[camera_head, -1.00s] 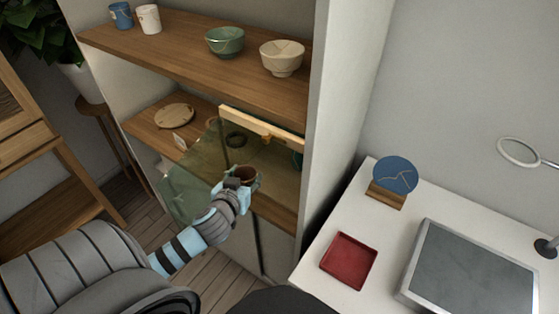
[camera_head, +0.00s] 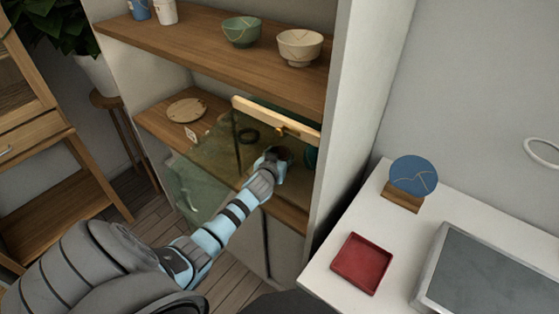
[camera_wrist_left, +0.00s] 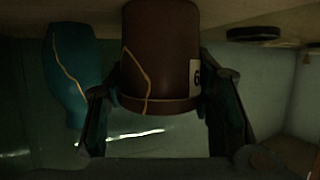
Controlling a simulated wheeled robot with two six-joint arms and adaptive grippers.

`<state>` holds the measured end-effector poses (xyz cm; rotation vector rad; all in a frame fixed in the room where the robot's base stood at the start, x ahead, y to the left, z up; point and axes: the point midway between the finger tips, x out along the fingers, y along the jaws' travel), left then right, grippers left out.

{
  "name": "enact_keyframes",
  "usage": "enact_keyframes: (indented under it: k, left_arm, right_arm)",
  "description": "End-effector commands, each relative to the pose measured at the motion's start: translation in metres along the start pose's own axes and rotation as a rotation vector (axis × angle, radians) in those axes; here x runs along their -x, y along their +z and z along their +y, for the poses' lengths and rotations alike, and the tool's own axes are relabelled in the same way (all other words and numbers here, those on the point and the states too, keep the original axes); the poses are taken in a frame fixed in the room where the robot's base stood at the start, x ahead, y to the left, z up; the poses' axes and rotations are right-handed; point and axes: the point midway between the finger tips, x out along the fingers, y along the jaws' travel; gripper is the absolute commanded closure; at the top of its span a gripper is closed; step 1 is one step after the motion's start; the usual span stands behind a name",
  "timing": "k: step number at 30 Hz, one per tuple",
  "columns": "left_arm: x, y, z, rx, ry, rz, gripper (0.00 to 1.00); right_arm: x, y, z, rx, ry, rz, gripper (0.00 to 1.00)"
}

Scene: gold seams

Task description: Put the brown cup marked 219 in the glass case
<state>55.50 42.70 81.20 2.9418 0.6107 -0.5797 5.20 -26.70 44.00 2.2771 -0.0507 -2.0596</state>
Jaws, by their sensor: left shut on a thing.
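The brown cup (camera_wrist_left: 160,50) has a gold seam and a pale label with one digit partly showing. My left gripper (camera_head: 274,160) is shut on it, one finger on each side in the left wrist view (camera_wrist_left: 160,105). In the head view the cup (camera_head: 284,153) is mostly hidden behind the gripper. It is at the glass case (camera_head: 190,190), over the lower shelf, below the wood bar. The wrist picture appears upside down; whether the cup touches the shelf, I cannot tell. My right gripper is not in view.
A teal vase (camera_wrist_left: 72,75) stands close beside the cup, and a dark ring (camera_head: 248,136) lies on the other side. A wood bar (camera_head: 275,120) crosses above. A plate (camera_head: 187,109) is left; bowls stand on the upper shelf. A red tray (camera_head: 361,263) is on the white table.

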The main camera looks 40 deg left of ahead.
Motion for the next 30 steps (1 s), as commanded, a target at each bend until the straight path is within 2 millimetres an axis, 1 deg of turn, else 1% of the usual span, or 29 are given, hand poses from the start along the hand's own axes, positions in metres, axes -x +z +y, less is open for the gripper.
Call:
enact_keyframes:
  k: [4,5,6,8,17,20,23,26,30]
  left_arm:
    - [0.0,0.001,-0.001,-0.001,-0.001,-0.003,0.84]
    - [0.001,0.001,-0.001,-0.001,-0.002,-0.005,0.48]
    - [0.001,0.001,-0.001,-0.001,-0.002,-0.004,0.42]
    - [0.001,0.001,-0.001,-0.001,-0.002,-0.004,0.32]
    - [0.001,0.0,-0.001,-0.001,-0.001,-0.003,0.31]
    - [0.007,0.0,-0.001,-0.002,-0.001,-0.003,0.31]
    - [0.023,-0.002,-0.001,-0.003,-0.001,-0.003,0.31]
    - [0.048,-0.002,-0.001,-0.002,0.0,-0.003,0.31]
    - [0.085,-0.003,-0.001,-0.002,0.0,-0.003,0.31]
  right_arm:
    - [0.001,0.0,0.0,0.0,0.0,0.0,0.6]
    - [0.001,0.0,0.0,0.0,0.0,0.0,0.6]
    - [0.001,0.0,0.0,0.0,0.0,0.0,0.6]
    - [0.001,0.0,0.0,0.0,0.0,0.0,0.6]
    - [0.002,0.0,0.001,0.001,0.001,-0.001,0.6]
    - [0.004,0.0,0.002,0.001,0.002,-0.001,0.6]
    - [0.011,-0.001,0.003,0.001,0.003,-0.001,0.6]
    - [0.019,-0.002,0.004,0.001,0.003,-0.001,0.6]
    - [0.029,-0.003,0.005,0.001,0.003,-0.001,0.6]
